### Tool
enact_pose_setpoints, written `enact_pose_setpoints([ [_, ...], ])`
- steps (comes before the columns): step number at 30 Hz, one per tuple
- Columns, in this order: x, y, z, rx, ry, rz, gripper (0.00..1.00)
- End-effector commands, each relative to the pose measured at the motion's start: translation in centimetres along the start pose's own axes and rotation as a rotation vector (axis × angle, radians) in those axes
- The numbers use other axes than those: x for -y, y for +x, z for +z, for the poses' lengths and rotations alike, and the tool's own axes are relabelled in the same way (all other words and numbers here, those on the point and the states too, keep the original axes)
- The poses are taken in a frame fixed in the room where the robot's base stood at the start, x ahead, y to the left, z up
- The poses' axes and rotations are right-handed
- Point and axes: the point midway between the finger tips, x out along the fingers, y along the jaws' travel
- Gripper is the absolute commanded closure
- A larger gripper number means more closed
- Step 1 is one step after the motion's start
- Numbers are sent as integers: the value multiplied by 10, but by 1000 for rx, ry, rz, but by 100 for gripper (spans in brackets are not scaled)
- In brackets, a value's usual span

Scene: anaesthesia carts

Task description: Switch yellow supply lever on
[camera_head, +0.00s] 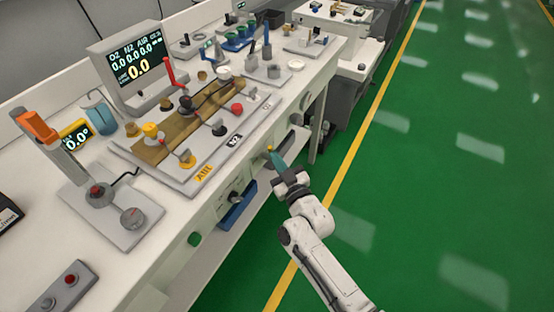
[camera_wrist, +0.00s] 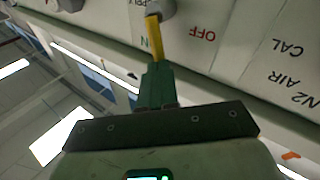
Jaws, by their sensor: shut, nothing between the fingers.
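The yellow supply lever (camera_wrist: 154,38) hangs from a round grey hub on the white cart's front panel in the wrist view. It points down the picture, beside a partly hidden label showing a letter N, with the red OFF label (camera_wrist: 203,33) to its right, apart from it. My gripper (camera_wrist: 156,68) has green fingers, closed together and empty, with their tips right at the lever's free end. I cannot tell whether they touch. In the head view my gripper (camera_head: 274,157) is at the cart's front edge, and a small yellow tip (camera_head: 270,149) shows by its fingertips.
The cart top holds a display (camera_head: 130,65), an orange-handled lever stand (camera_head: 100,190) and a board with several knobs and levers (camera_head: 190,115). A blue drawer (camera_head: 238,208) is below the front edge. The green floor (camera_head: 430,150) to the right is clear.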

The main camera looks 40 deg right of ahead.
Motion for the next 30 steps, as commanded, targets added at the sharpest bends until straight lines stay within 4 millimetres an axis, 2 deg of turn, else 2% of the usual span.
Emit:
enact_pose_setpoints([
  [11,-2,1,-4,9,13,0,100],
  [21,-8,5,-11,90,134,0,100],
  [30,-8,5,-8,150,224,-1,100],
])
